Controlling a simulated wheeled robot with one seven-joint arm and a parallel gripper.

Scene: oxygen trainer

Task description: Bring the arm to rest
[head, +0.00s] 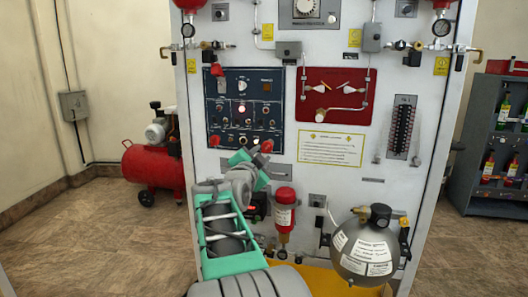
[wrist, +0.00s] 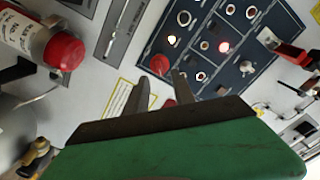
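My arm (head: 226,232) reaches up from the bottom of the head view, bent in front of the white trainer panel. My gripper (head: 262,152) is at the lower right edge of the dark blue control panel (head: 243,84). In the wrist view my gripper (wrist: 161,80) shows two dark fingers with a gap between them, pointing at the blue panel (wrist: 215,78). A red part shows low between the fingers (wrist: 170,103); I cannot tell how far behind them it is. No held object is visible.
A red cylinder (head: 285,213) and a grey round tank (head: 366,247) are mounted right of my arm. A red board (head: 335,96) is beside the blue panel. A red compressor (head: 150,165) stands at left, a bottle rack (head: 492,150) at right. Floor on both sides is open.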

